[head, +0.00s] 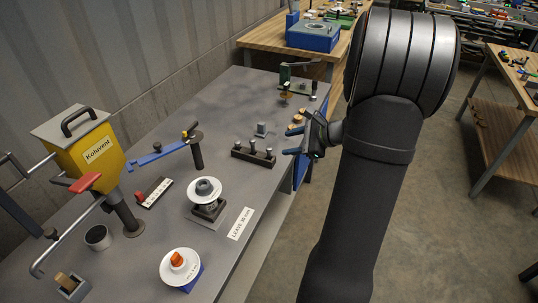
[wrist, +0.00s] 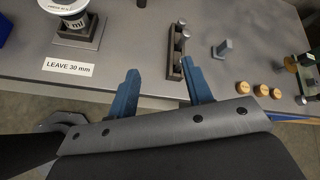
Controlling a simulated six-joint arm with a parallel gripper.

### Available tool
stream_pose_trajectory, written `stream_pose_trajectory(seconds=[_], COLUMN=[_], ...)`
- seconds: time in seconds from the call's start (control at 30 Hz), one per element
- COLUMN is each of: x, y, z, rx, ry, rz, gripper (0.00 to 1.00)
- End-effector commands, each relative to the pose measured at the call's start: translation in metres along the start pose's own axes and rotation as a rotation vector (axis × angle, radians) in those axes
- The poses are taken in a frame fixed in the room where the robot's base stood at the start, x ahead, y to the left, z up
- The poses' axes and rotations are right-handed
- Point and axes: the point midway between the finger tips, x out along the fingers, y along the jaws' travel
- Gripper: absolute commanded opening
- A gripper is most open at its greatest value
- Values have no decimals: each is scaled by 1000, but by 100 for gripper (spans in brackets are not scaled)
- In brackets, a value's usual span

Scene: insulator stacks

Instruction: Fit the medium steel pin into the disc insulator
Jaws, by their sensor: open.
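I cannot tell for sure which pin is the medium one. The white disc insulator (head: 205,190) sits on a dark stand with a grey base, left of the rack and nearer the head camera. It is partly cut off at the top left of the wrist view (wrist: 70,8). My gripper (head: 293,141) is open and empty at the table's right edge, beside the rack. In the wrist view its blue fingers (wrist: 160,66) are wide apart, the rack's near end between and beyond their tips.
A label reading "LEAVE 30 mm" (head: 240,223) lies beside the insulator stand. Another white disc with an orange top (head: 180,264) stands nearer. A yellow Koluvent box (head: 85,150) stands by the wall.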

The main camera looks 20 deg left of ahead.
Motion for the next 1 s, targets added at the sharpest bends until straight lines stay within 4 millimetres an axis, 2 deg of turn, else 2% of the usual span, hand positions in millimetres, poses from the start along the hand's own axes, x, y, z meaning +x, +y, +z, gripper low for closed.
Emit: stream_pose_trajectory(seconds=[0.03,0.2,0.37,0.47,0.57,1.0], x=[2,2,-2,0,11,96], y=[7,16,22,22,18,-14], z=[-15,-53,-75,-79,-80,-78], rx=[123,455,624,660,665,660], ry=[-27,-94,-122,-129,-130,-130], rz=[-53,-228,-325,-346,-348,-346], gripper=[46,46,46,46,46,46])
